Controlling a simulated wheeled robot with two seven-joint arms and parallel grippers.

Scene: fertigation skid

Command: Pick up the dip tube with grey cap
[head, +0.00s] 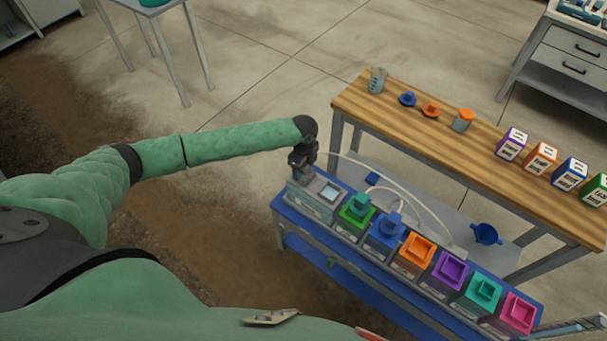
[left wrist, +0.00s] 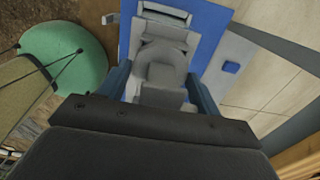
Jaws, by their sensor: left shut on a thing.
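My left gripper (head: 303,168) points down at the left end of the row of tanks. It is shut on the grey cap of the dip tube (left wrist: 162,72), which shows between the two blue-grey fingers in the left wrist view. A pale hose (head: 345,160) runs from near this gripper to the right, over the tanks. The grey tank (head: 312,204) is directly below the gripper, with a pale square on its top. Whether the tube is still inside the tank is hidden. My right gripper is not in view.
On the blue bench (head: 287,216), tanks with green (head: 358,208), blue (head: 386,230), orange (head: 416,251), purple (head: 450,271), teal and pink tops run right. A wooden table (head: 400,112) behind holds jars, caps and labelled boxes. A blue funnel-like piece (head: 486,234) sits on its lower shelf.

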